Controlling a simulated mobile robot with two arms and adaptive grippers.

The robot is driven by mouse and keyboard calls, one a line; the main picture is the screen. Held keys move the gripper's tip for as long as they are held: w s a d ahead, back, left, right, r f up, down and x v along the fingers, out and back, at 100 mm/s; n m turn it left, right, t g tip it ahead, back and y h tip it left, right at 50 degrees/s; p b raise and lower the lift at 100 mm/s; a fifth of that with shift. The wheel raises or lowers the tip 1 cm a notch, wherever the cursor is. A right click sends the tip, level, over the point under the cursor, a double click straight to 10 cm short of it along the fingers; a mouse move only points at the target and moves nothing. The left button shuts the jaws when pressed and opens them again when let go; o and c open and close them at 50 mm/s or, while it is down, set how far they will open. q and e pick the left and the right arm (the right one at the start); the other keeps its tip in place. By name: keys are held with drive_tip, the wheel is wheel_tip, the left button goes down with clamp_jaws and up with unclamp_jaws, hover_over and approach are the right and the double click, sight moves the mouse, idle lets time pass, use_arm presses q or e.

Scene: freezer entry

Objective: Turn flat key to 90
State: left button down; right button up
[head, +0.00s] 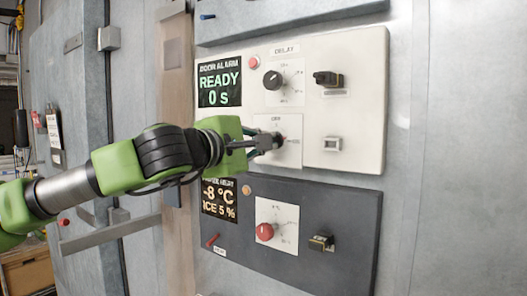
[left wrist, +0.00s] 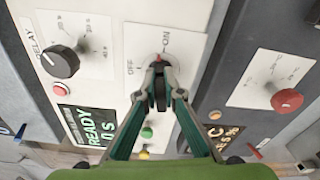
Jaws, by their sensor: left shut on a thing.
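My left gripper (head: 268,142) reaches in from the left to a white switch plate on the upper panel. In the left wrist view, the left gripper (left wrist: 159,76) has its fingertips closed together on the flat key (left wrist: 158,59) at that plate. Only a small red-tipped part of the key shows clearly; the fingers hide the rest. The white plate (left wrist: 190,30) carries the printed marks OFF and ON around the key. The key's exact angle is hard to tell. My right gripper is in neither view.
A black DELAY knob (head: 272,80) sits just above, and a black switch (head: 328,79) sits to its right. The display (head: 220,82) reads READY 0 s. A dark lower panel has a red knob (head: 265,232) and another switch (head: 321,242).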

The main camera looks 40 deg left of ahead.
use_arm(q)
drive_tip(key=shift+a+f+m+b, duration=0.15)
drive_tip(key=shift+m+b, duration=0.2)
drive_tip(key=shift+m, duration=0.65)
drive_tip(key=c, duration=2.1)
unclamp_jaws()
drive_tip(key=o, duration=0.6)
drive_tip(key=shift+s, duration=0.1)
